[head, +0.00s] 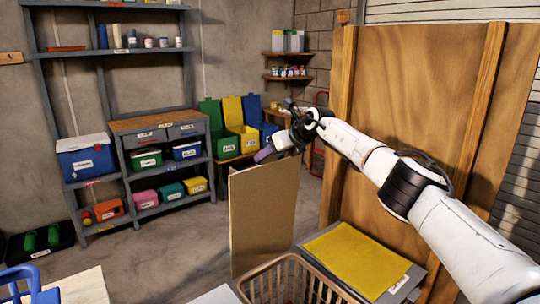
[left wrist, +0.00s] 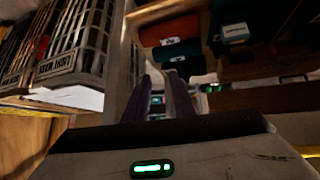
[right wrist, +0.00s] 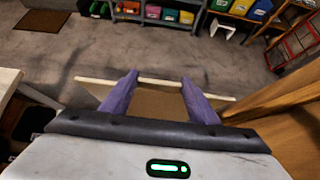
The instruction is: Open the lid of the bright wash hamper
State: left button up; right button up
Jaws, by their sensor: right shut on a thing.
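A brown woven basket-like hamper (head: 283,262) stands at the bottom middle of the head view, its top open. A tan flat panel (head: 262,215) stands upright behind it, apparently its raised lid; the join between them is not clear. My right gripper (head: 265,154) is at the panel's upper edge and shut on it. In the right wrist view the panel's pale edge (right wrist: 160,82) shows between the purple fingertips. My left gripper (left wrist: 160,78) shows only in the left wrist view, its fingers slightly apart with nothing clear between. A labelled slatted hamper (left wrist: 75,45) is beside it.
A yellow-topped grey container (head: 357,258) is right of the hamper, beside a wooden partition (head: 400,120). A shelf unit (head: 158,130) with coloured bins is at the back left. Open floor (head: 185,240) lies left of the panel. A pale tabletop (head: 85,287) is at the lower left.

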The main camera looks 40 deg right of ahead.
jog(key=shift+w+r, duration=0.1)
jog(key=shift+w, duration=0.3)
jog(key=shift+s, duration=0.1)
jog(key=o, duration=1.5)
jog(key=b+v, duration=0.3)
jog(key=v, duration=0.7)
jog(key=shift+r, duration=0.2)
